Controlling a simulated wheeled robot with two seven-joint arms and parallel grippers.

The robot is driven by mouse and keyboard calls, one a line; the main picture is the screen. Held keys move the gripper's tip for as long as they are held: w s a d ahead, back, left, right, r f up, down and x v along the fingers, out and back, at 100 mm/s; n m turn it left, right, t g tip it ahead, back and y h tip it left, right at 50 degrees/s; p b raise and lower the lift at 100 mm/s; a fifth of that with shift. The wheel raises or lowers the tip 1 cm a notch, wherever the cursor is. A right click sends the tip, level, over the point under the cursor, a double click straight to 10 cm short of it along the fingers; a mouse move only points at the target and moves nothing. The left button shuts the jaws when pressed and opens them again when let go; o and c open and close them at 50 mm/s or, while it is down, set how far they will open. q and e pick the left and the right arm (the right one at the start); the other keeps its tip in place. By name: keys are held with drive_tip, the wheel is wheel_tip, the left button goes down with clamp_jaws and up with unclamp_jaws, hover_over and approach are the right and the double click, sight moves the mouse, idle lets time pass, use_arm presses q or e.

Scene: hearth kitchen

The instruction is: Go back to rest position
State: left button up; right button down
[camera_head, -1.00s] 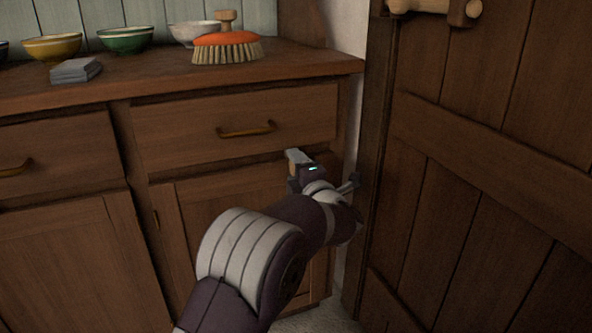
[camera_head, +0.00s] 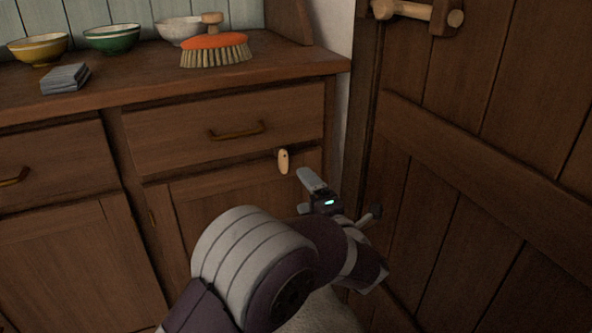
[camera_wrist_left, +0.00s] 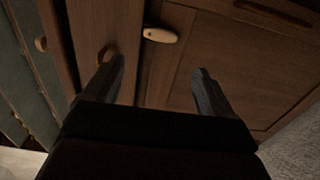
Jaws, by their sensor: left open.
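My left gripper (camera_head: 306,194) is open and empty in front of the lower right cupboard door (camera_head: 225,215). In the left wrist view its two fingers (camera_wrist_left: 156,72) stand apart with nothing between them. A small pale wooden latch (camera_head: 283,161) sits upright at the top of that door, just below the drawer. The gripper is apart from it, to its lower right. The latch also shows in the left wrist view (camera_wrist_left: 160,35), beyond the fingertips. The cupboard door looks closed. My right gripper is not in view.
A plank door (camera_head: 450,180) with a wooden bar handle (camera_head: 405,10) stands close on the right of my arm. The counter (camera_head: 140,80) holds an orange brush (camera_head: 215,48), several bowls and a grey stack (camera_head: 65,78). The drawer (camera_head: 225,128) is shut.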

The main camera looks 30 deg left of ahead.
use_arm(q)
drive_tip(key=shift+s+d, duration=0.3)
